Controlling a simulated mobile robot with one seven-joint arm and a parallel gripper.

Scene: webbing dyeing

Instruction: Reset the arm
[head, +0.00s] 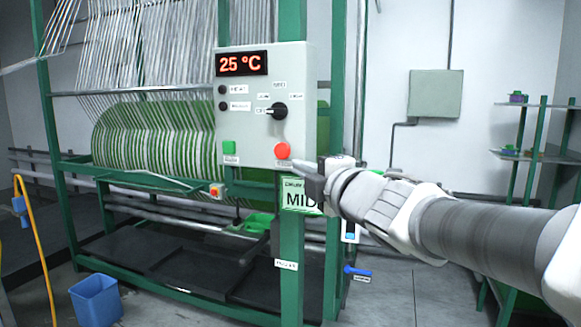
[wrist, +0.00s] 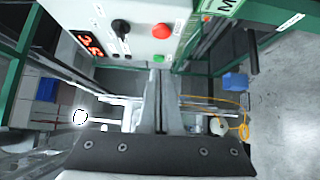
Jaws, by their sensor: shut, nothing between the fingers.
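My arm reaches in from the right side of the head view. My gripper (head: 308,180) is at the lower right of the grey control panel (head: 262,145), close to the red button (head: 282,151). In the wrist view the two fingers (wrist: 158,76) lie together with nothing between them. I cannot tell whether the fingertips touch the panel. The display (head: 241,63) reads 25 °C, and a black rotary knob (head: 277,111) is below it.
A green frame (head: 291,250) holds the panel, with a striped webbing drum (head: 150,140) behind. A blue-handled valve (head: 357,271) is low beside it. A blue bucket (head: 96,299) and yellow hose (head: 38,250) are at left. Shelves (head: 530,156) stand at right. Floor at lower right is clear.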

